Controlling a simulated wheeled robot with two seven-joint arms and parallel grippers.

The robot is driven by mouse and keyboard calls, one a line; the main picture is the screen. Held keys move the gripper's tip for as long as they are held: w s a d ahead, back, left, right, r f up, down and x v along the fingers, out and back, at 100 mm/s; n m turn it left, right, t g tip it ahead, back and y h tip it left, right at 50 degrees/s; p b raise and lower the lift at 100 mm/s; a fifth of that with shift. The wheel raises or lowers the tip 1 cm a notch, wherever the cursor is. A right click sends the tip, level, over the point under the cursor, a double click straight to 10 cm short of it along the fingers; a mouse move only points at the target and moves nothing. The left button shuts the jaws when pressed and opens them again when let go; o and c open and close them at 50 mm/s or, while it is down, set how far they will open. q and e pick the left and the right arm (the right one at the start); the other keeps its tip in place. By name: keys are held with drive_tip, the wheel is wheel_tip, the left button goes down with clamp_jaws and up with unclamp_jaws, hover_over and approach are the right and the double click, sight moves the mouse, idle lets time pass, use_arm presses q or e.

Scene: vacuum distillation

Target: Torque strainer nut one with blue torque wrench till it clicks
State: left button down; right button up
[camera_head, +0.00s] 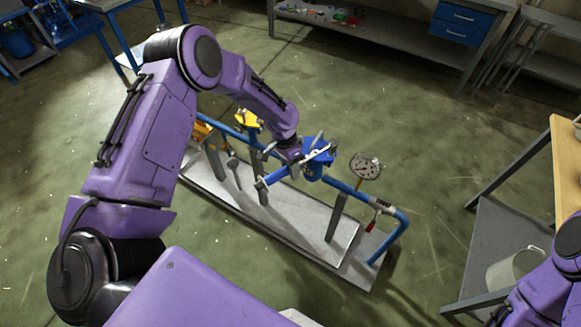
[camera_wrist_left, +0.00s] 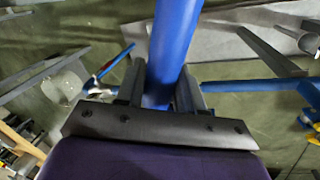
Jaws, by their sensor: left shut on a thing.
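My left gripper (camera_head: 293,155) is over the blue pipe line, close beside the blue strainer body (camera_head: 318,152). In the left wrist view, its two dark fingers (camera_wrist_left: 160,90) are closed on a thick blue bar (camera_wrist_left: 174,45), which appears to be the blue torque wrench. A short blue bar with a metal end (camera_head: 272,179) juts toward the lower left beneath the gripper in the head view. I cannot tell whether it is the wrench or part of the strainer. Strainer nut one and its contact with the wrench are not clear. My right gripper is out of view.
The pipe line stands on a grey base plate (camera_head: 300,235). A round gauge (camera_head: 366,166), a yellow part (camera_head: 247,119) and a red-handled valve (camera_head: 374,219) are on it. A wooden-topped table (camera_head: 565,165) and white bucket (camera_head: 515,268) are at right.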

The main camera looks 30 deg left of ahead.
use_arm(q)
drive_tip(key=shift+w+f+b, duration=0.1)
drive_tip(key=shift+f+b, duration=0.55)
drive_tip(key=shift+f, duration=0.25)
idle(0.4)
drive_tip(key=shift+w+a+f+m+b, duration=0.1)
drive_tip(key=shift+w+a+m+b, duration=0.2)
drive_tip(key=shift+a, duration=0.2)
drive_tip(key=shift+w+a+f+m+b, duration=0.1)
drive_tip(key=shift+w+a+m+b, duration=0.1)
drive_tip(key=shift+a+m+b, duration=0.25)
drive_tip(key=shift+w+a+r, duration=0.1)
drive_tip(key=shift+a, duration=0.1)
drive_tip(key=shift+w+a+m+y+b, duration=0.3)
drive_tip(key=shift+w+a+m+b, duration=0.5)
drive_tip(key=shift+a+m+b, duration=0.2)
